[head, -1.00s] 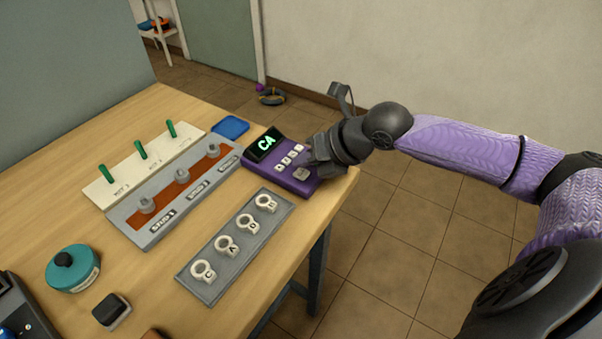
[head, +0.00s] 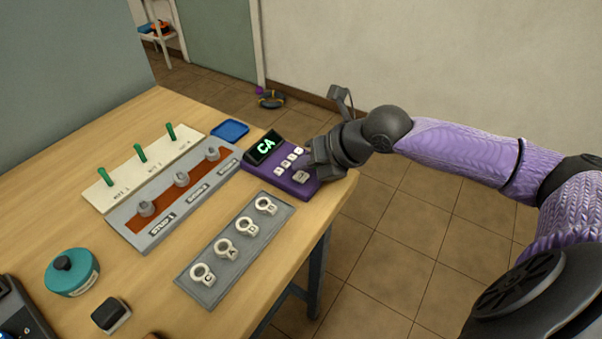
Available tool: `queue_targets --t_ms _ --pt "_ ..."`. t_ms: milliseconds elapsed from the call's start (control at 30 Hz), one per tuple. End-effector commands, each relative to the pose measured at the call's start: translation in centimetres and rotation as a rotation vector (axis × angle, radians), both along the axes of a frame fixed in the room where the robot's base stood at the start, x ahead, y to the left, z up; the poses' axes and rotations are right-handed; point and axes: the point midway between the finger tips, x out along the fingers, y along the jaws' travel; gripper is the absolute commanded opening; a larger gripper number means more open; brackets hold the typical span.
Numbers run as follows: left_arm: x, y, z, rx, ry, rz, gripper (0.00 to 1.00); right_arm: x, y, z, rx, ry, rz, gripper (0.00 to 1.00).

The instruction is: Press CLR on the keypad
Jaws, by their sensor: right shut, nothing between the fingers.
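The purple keypad (head: 273,172) lies near the far right corner of the table. Its display (head: 265,147) shows "CA" in green. A row of small white keys runs across it, and one larger pale key (head: 301,177) sits nearer the front; the key labels are too small to read. My right gripper (head: 312,160) is shut and empty, with its fingertips over the right side of the keypad, close to the keys. Whether it touches a key, I cannot tell. My left gripper is not in view.
A grey tray (head: 213,276) with white lettered rings lies in front of the keypad. To the left stand a grey panel with pegs (head: 134,222) and a white board with green levers (head: 105,195). A blue square dish (head: 230,130) is behind. A teal round container (head: 72,272) stands front left.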

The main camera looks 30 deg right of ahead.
Motion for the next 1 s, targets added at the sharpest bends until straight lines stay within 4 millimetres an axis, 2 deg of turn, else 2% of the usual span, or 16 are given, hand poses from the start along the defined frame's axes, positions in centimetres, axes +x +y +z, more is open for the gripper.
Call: queue_targets --t_ms 700,1000 --pt "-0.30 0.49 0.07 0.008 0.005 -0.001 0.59 0.00 0.00 0.00 0.000 0.000 0.000 0.00" --pt "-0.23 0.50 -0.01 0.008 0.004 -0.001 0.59 -0.02 0.00 -0.85 0.001 0.001 0.000 0.00"
